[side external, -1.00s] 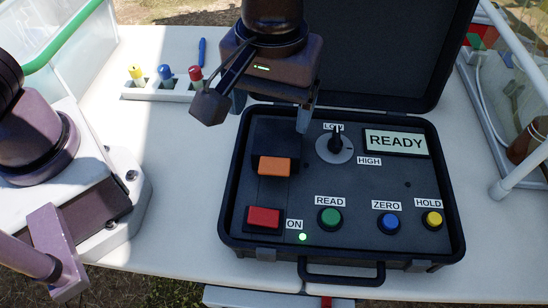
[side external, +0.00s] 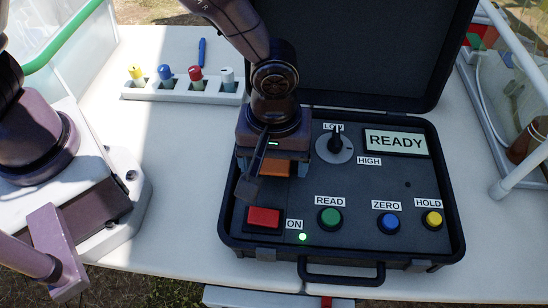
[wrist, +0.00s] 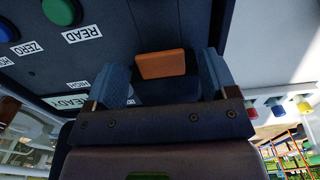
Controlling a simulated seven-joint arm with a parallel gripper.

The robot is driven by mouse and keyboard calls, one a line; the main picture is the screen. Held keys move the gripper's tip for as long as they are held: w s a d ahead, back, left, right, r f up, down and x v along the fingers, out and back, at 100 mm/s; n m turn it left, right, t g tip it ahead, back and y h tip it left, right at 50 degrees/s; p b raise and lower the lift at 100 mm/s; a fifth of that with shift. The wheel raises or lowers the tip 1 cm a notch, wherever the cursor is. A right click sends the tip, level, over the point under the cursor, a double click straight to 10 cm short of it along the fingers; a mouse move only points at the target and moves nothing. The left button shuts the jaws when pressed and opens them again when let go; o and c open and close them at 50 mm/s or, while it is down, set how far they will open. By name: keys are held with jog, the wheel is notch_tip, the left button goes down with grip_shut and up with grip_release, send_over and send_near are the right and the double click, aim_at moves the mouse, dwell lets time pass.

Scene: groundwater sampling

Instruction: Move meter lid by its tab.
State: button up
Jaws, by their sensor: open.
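The orange tab (side external: 270,168) of the dark meter lid shows just below my gripper in the side view, partly covered by it. In the wrist view the orange tab (wrist: 160,64) stands between my two blue-grey fingers, with a gap on each side. My gripper (side external: 276,178) is open over the left part of the meter case; it also shows in the wrist view (wrist: 165,78). The lid's dark body is mostly hidden behind my gripper in the side view.
The black meter case (side external: 452,215) holds a red switch (side external: 264,216), a green READ button (side external: 330,218), a blue ZERO button (side external: 388,223), a yellow HOLD button (side external: 432,219), a dial (side external: 334,148) and a READY display (side external: 395,142). A white rack (side external: 180,94) of capped vials stands behind, left.

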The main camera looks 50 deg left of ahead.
jog(key=shift+f, duration=0.4)
jog(key=c, duration=1.3)
jog(key=shift+r, duration=0.1)
